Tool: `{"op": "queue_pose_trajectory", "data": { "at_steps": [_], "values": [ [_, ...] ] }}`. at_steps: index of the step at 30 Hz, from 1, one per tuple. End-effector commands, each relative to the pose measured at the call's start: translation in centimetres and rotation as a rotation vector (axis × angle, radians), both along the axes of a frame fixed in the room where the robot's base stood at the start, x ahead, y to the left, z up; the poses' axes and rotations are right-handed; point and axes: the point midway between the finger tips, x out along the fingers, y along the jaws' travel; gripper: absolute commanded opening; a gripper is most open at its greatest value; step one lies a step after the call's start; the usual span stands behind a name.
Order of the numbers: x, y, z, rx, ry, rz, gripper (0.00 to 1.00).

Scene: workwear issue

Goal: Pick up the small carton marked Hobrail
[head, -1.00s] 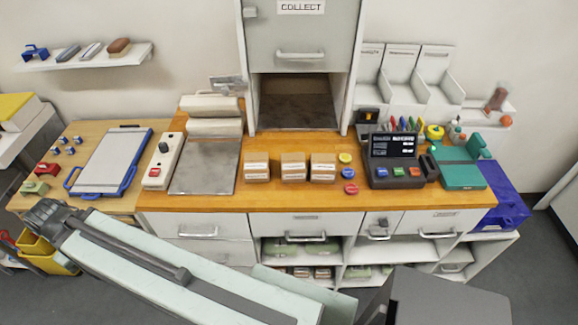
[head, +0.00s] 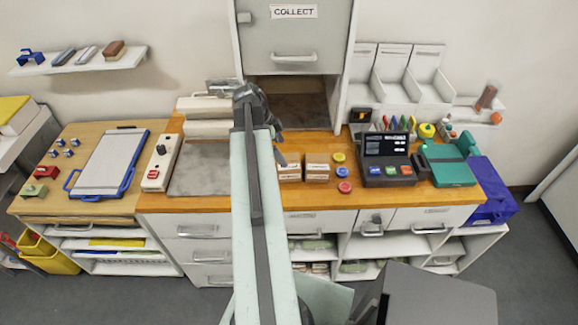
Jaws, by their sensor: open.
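Two small brown cartons with white labels, a middle one (head: 290,172) and a right one (head: 317,171), stand side by side on the wooden counter (head: 210,204). The print on their labels is too small to read, so I cannot tell which is marked Hobrail. A third carton to their left is hidden behind my arm now. My gripper (head: 280,157) is dark, partly hidden by my arm, and reaches over the counter close to the cartons. It is open, and I see nothing held in it.
Red, blue and yellow round pieces (head: 342,172) lie right of the cartons. A dark till-like terminal (head: 386,155) stands farther right. A grey plate (head: 200,170) lies to the left. The COLLECT cabinet (head: 293,40) rises behind, its lower bay open.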

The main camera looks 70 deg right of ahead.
Motion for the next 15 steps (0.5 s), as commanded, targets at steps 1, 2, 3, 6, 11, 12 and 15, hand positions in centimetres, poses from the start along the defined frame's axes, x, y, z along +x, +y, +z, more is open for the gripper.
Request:
{"op": "queue_pose_trajectory", "data": {
  "at_steps": [1,2,3,6,11,12,15],
  "values": [
    [-0.2,-0.1,0.0,-0.002,0.000,-0.010,1.00],
    [-0.3,-0.1,0.0,-0.003,0.001,-0.012,1.00],
    [-0.3,-0.1,-0.2,-0.003,0.001,-0.011,1.00],
    [-0.5,-0.2,-1.3,-0.002,0.000,-0.010,1.00],
    [-1.1,-0.5,-2.8,-0.002,0.000,-0.009,1.00],
    [-1.1,-0.5,-2.7,-0.002,0.000,-0.008,1.00],
    [-1.2,-0.5,-2.9,-0.002,0.000,-0.007,1.00]
  ]
}}
